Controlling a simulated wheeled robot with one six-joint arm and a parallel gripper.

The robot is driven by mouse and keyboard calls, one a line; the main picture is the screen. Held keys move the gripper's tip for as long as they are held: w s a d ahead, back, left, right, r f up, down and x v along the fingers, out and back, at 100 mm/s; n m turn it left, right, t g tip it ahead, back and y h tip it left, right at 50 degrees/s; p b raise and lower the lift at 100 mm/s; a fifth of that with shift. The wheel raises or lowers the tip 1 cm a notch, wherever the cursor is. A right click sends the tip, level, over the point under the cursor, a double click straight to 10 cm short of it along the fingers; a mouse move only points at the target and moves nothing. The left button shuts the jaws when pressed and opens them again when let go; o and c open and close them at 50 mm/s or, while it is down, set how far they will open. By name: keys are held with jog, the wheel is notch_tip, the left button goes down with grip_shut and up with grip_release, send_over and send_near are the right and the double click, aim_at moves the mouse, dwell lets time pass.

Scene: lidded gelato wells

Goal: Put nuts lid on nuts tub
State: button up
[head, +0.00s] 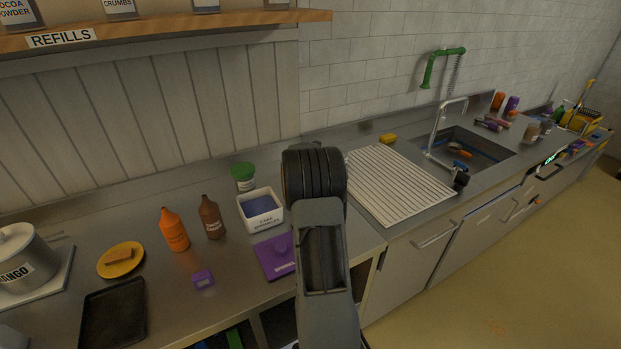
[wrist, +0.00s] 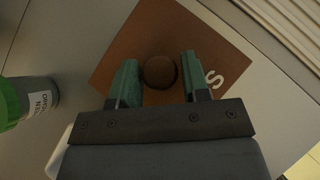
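A square brown lid (wrist: 118,72) with a round knob (wrist: 160,72) lies flat in the wrist view. One letter, S, shows at its right side; the rest of its label is hidden. My gripper (wrist: 157,62) is open, with its green fingers on either side of the knob and visible gaps to it. In the head view my arm hides the gripper and the brown lid. I cannot make out a nuts tub in either view.
A white tub (head: 262,222) with blue contents stands left of my arm, a purple lid (head: 275,258) in front. A green-capped jar (head: 243,178) is behind; a green-capped jar (wrist: 38,97) also shows in the wrist view. A ribbed drainboard (head: 393,185) lies right.

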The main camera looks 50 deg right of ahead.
jog(key=o, duration=0.6)
jog(key=shift+p+v, duration=1.1)
jog(key=shift+v, duration=2.9)
